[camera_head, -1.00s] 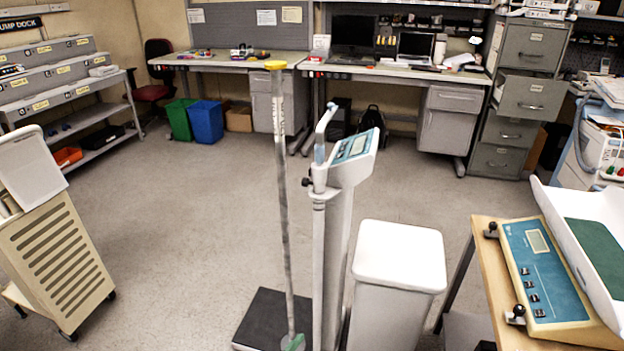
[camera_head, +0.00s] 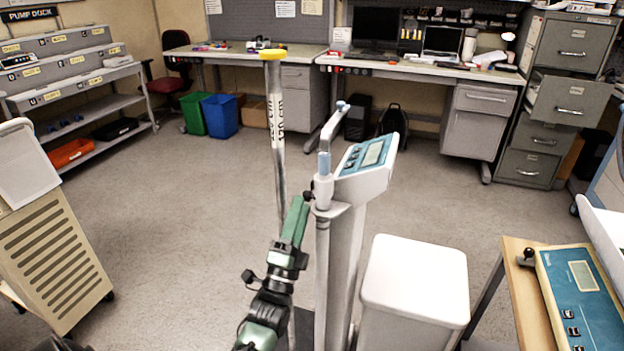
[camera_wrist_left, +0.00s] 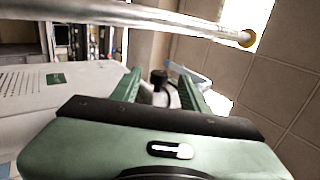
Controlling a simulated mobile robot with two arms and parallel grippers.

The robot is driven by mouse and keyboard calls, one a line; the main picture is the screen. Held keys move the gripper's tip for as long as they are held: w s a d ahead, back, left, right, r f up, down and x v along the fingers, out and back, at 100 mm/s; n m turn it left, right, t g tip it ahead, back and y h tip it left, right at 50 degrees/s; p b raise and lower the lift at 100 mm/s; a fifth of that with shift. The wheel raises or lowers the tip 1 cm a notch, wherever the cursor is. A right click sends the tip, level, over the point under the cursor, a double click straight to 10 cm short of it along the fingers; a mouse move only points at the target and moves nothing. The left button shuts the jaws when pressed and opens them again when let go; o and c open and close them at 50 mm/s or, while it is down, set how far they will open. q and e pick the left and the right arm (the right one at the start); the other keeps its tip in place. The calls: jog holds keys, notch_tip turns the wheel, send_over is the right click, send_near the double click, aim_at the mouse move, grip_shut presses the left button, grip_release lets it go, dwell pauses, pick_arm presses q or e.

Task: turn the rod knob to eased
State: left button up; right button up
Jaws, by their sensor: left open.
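The rod knob (camera_head: 308,196) is a small black knob on the left side of the white scale column (camera_head: 322,270), just below the blue-and-white display head (camera_head: 364,160). My left gripper (camera_head: 300,207) is green, reaches up from below and has its fingertips close to the knob. In the left wrist view the black knob (camera_wrist_left: 158,77) shows between the open fingers (camera_wrist_left: 158,92), toward their far end; I cannot tell whether they touch it. The measuring rod (camera_head: 276,125) with its yellow top stands upright left of the column. My right gripper is not in view.
The rod (camera_wrist_left: 110,17) crosses the top of the left wrist view, near the gripper. A white bin (camera_head: 415,275) stands right of the column. A table with a blue scale (camera_head: 580,300) is at the right. A beige cart (camera_head: 50,250) is at the left. The floor between is clear.

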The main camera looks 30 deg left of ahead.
pick_arm(q)
jog(key=x, duration=0.3)
jog(key=shift+s, duration=0.1)
jog(key=x, duration=0.4)
grip_shut()
jog(key=shift+p, duration=0.3)
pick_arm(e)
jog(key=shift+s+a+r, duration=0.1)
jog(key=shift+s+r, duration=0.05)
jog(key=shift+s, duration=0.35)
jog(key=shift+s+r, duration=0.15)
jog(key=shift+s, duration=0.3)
